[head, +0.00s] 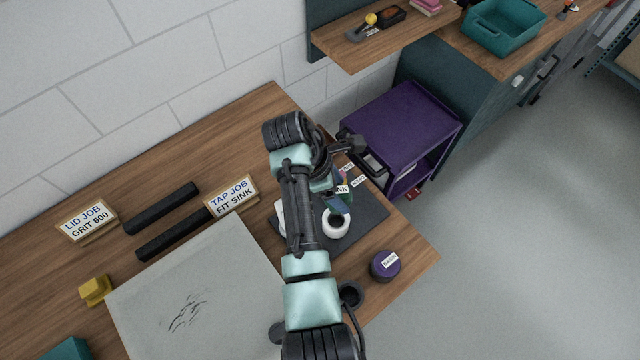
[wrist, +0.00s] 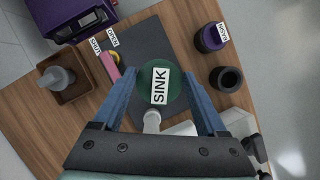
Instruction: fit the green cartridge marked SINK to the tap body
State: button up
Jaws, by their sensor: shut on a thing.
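The green cartridge (wrist: 158,103) with its white SINK label is between the two blue fingers of my gripper (wrist: 163,76), which is shut on it. In the head view the cartridge is mostly hidden by my arm, with part of its label (head: 342,189) showing. The white tap body (head: 335,224) stands on the dark mat just below the gripper in that view. In the wrist view the cartridge covers most of the tap body, and a white part (wrist: 152,122) sticks out beneath it. I cannot tell whether the cartridge touches or sits in the tap body.
A purple BASIN cartridge (wrist: 211,38) and a black round cup (wrist: 228,79) stand right of the dark mat (wrist: 142,48). SHUT and OPEN tags (wrist: 112,37) are near a pink piece (wrist: 109,68). A brown tray (wrist: 75,88) holds a grey bottle. A purple cart (head: 405,122) stands beyond the bench.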

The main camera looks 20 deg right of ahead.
jog(key=shift+s+d, duration=0.15)
jog(key=shift+d, duration=0.05)
jog(key=shift+r, duration=0.1)
jog(key=shift+a+r+p, duration=0.1)
jog(key=shift+p, duration=0.35)
jog(key=shift+f+b, duration=2)
jog(key=shift+f, duration=1.05)
jog(key=shift+f+p, duration=0.1)
jog(key=shift+p, duration=0.4)
jog(key=shift+f+b, duration=2.05)
jog(key=shift+f, duration=0.95)
jog(key=o, duration=1.3)
jog(key=shift+o, duration=0.2)
